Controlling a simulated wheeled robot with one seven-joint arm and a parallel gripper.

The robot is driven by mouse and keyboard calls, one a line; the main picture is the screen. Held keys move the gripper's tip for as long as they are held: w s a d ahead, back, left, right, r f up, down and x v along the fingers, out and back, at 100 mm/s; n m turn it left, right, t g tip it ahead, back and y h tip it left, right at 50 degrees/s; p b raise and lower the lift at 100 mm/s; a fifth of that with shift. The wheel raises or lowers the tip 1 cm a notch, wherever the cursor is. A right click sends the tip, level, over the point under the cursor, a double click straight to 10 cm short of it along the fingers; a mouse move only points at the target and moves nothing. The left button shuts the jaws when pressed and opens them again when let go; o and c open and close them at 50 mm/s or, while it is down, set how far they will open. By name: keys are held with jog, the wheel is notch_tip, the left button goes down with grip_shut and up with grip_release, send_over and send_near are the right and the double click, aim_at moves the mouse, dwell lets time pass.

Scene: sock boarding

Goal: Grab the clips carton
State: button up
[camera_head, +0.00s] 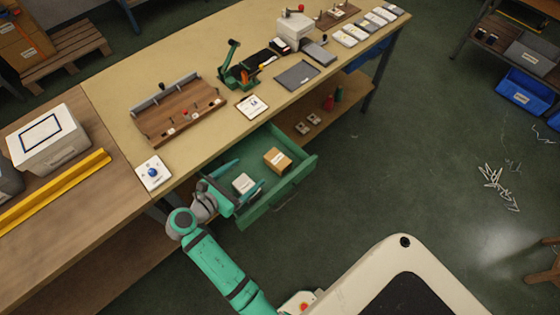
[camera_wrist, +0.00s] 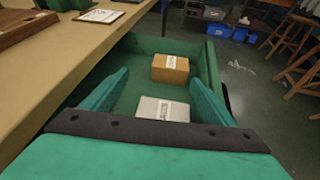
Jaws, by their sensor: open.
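A brown carton (camera_head: 277,160) with a white label sits in the open green drawer (camera_head: 291,187); it also shows in the wrist view (camera_wrist: 171,69), toward the drawer's far end. A smaller white box (camera_head: 243,184) with a dark-printed label lies nearer; in the wrist view this white box (camera_wrist: 162,109) is between my fingers. I cannot read either label, so I cannot tell which is the clips carton. My gripper (camera_head: 248,174) is open over the drawer, its two teal fingers on either side of the white box. In the wrist view my gripper (camera_wrist: 160,78) points toward the brown carton.
The workbench (camera_head: 215,122) runs along the drawer's left side, its top above the drawer. It carries a wooden fixture (camera_head: 180,110), a green press (camera_head: 237,70) and a card with a blue knob (camera_head: 153,173). The green floor right of the drawer is mostly clear.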

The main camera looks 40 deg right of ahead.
aim_at(276, 160)
jog(key=shift+s+d+f+g, duration=0.25)
jog(key=shift+s+d+g, duration=0.25)
jog(key=shift+d+g, duration=0.15)
jog(key=x, duration=1)
jog(key=shift+s+d, duration=0.15)
jog(key=shift+d, duration=0.2)
jog(key=c, duration=0.9)
jog(key=shift+c, duration=0.2)
